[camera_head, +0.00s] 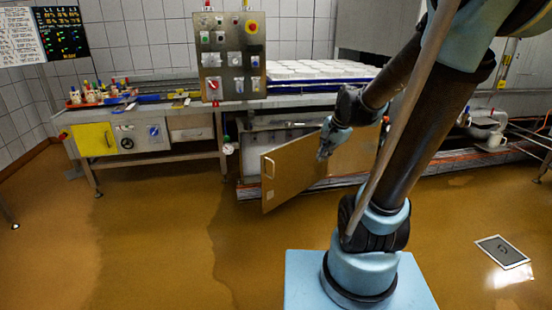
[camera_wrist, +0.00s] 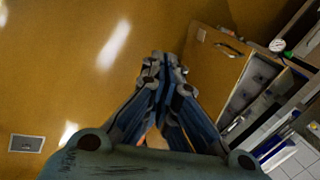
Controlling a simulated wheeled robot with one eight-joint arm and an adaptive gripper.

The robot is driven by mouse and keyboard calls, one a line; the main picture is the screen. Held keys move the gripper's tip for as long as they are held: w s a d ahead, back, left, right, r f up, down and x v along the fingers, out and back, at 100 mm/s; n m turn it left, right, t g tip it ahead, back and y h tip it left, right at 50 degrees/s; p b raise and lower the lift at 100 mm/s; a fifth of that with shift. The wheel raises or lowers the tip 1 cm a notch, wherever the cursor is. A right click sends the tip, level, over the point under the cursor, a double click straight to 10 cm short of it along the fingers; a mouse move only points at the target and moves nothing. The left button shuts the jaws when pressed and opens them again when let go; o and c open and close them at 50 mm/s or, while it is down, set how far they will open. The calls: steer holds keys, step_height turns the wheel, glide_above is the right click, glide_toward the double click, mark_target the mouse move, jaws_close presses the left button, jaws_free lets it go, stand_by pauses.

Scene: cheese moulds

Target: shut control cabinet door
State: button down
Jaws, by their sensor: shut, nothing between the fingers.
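The control cabinet door (camera_head: 290,178) stands open, swung outward from the low cabinet (camera_head: 249,150) under the worktable. It has a pale handle (camera_head: 268,167) near its free edge. The wrist view shows the door (camera_wrist: 207,75) and its handle (camera_wrist: 229,50) right of my gripper, with the cabinet interior (camera_wrist: 262,78) exposed. My gripper (camera_head: 323,152) overlaps the right part of the door in the head view. In the wrist view my gripper (camera_wrist: 162,62) has its fingers together and empty beside the door. I cannot tell whether it touches the door.
A control panel (camera_head: 232,55) with buttons stands above the cabinet. A pressure gauge (camera_head: 228,149) sits left of the opening. A yellow box (camera_head: 93,140) hangs under the table at left. The floor (camera_head: 160,235) in front of the door is clear; a drain cover (camera_head: 502,251) lies at right.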

steer(key=w+a+f+m+y, duration=0.1)
steer(key=w+a+m, duration=0.15)
steer(key=w, duration=0.25)
steer(key=w+a+f+m+t, duration=0.1)
steer(key=w+a+m, duration=0.15)
steer(key=w, duration=0.35)
steer(key=w+a+f+m+y, duration=0.1)
steer(key=w+m, duration=0.2)
steer(key=w, duration=0.2)
steer(key=m+t+y, duration=0.1)
steer(key=m+y, duration=0.1)
steer(key=m, duration=0.6)
glide_toward(271, 159)
step_height(271, 159, down, 3)
steer(key=s, duration=0.1)
steer(key=shift+w+a+f, duration=0.2)
steer(key=shift+w+a, duration=1.05)
steer(key=shift+w, duration=0.15)
